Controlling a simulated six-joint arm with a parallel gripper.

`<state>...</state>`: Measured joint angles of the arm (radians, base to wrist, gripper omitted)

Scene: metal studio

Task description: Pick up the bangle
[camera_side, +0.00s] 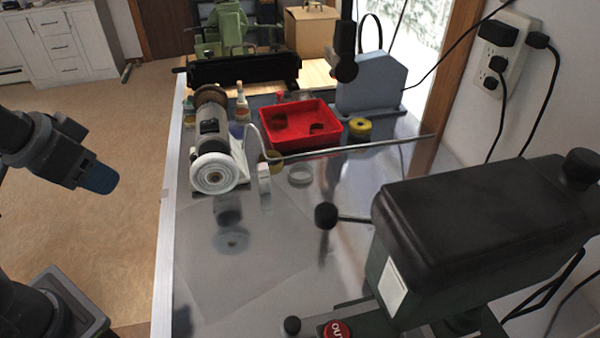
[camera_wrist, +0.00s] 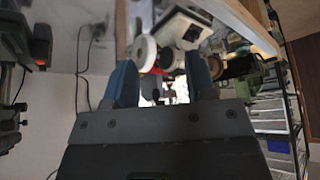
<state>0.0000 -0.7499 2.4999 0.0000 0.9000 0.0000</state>
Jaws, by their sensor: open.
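A pale silvery ring that looks like the bangle (camera_side: 300,174) lies flat on the shiny metal tabletop (camera_side: 250,265), right of the polishing machine (camera_side: 215,150). My gripper (camera_side: 97,178) is at the far left in the side view, off the table's left edge and well apart from the ring. In the wrist view my gripper (camera_wrist: 161,75) shows two blue fingers spread apart with nothing held between them. The polisher's white wheel (camera_wrist: 144,48) shows beyond the fingers. I cannot make out the bangle in the wrist view.
A red tray (camera_side: 300,135) and a yellow roll (camera_side: 360,127) stand behind the ring. A metal rod (camera_side: 370,146) crosses above the table. A dark green machine (camera_side: 480,220) with a black knob (camera_side: 326,216) fills the right front. The front left tabletop is clear.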

